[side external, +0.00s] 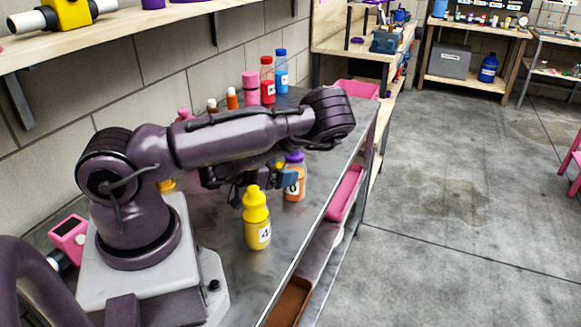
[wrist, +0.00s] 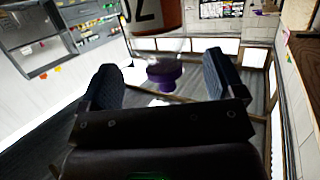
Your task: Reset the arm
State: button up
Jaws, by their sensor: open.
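My arm reaches over the metal bench in the side view, with my gripper (side external: 283,178) low above it. The gripper is open, and its two dark blue fingers stand apart in the wrist view (wrist: 168,82). An orange bottle with a purple cap (side external: 294,186) stands beside the fingers, partly hidden. In the wrist view a purple cap (wrist: 165,72) shows in the gap between the fingers, with a labelled bottle body (wrist: 153,14) cut off at the top. I cannot tell whether the fingers touch it. A yellow bottle (side external: 257,220) stands upright nearer the camera.
The metal bench (side external: 215,272) has red (side external: 267,80) and blue (side external: 281,72) bottles and a pink container (side external: 251,87) at its back. A wooden shelf (side external: 130,30) runs along the wall above. A pink bin (side external: 345,193) sits below the bench top.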

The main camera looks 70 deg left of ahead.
jog(key=shift+v, duration=1.15)
jog(key=shift+m+t+y, duration=0.3)
jog(key=shift+m+y, duration=0.3)
jog(key=shift+y, duration=0.2)
jog(key=w+r, duration=0.1)
jog(key=r, duration=0.1)
jog(key=w+a+r, duration=0.1)
jog(key=w, duration=0.1)
jog(key=w+r, duration=0.1)
jog(key=r, duration=0.1)
jog(key=shift+w+a+r, duration=0.15)
jog(key=shift+a+r, duration=0.15)
jog(key=shift+r, duration=0.05)
jog(key=shift+w+r+n+g+y, duration=0.5)
jog(key=shift+w+r+n+g, duration=0.1)
jog(key=shift+w+r+n, duration=0.2)
jog(key=s+d+r+g+h, duration=0.2)
jog(key=d+r+g+h, duration=0.3)
jog(key=d+r, duration=0.85)
jog(key=s+d+r+m+g, duration=0.1)
jog(key=s+d+r, duration=0.1)
jog(key=s, duration=0.3)
jog(key=s+d+r+m+g+h, duration=0.1)
jog(key=s+d+r+m, duration=0.1)
jog(key=s+d, duration=0.3)
jog(key=shift+r, duration=0.45)
jog(key=shift+s, duration=0.15)
